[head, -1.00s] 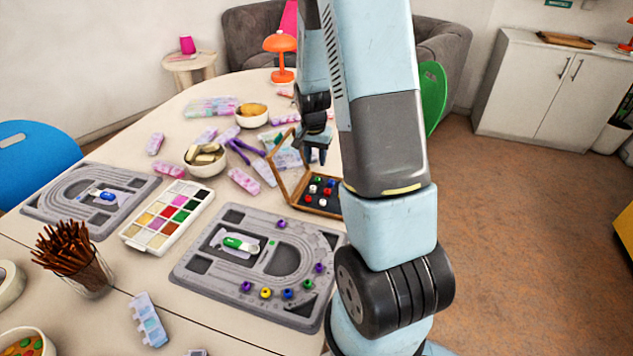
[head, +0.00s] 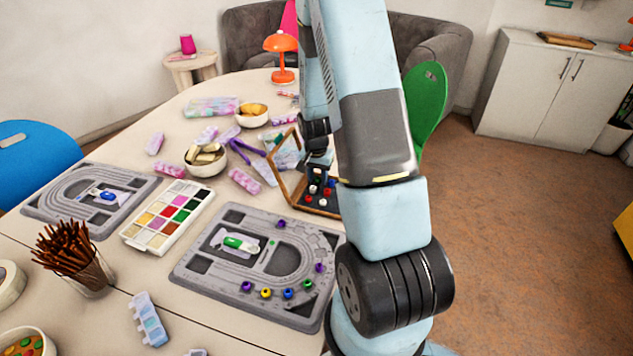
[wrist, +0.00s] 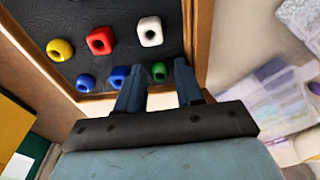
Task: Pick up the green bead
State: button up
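The green bead (wrist: 159,72) lies on the dark floor of an open wooden box (wrist: 197,40), close to one wall. In the wrist view my gripper (wrist: 160,66) is open, with a fingertip on each side of the green bead and a gap around it. I cannot tell how far the fingertips are above the floor. A blue bead (wrist: 138,74) sits right beside the left fingertip. In the head view my gripper (head: 318,172) reaches down at the box (head: 283,182), and the green bead inside cannot be made out.
The box also holds a red bead (wrist: 100,40), a white bead (wrist: 150,31), a yellow bead (wrist: 60,50) and more blue ones. A grey bead board (head: 215,285) with several beads, one green (head: 307,284), lies in front. Bowls and pastel pieces crowd the table's left.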

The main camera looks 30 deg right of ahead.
grip_shut()
jog(key=shift+r, duration=0.15)
dwell(0.4)
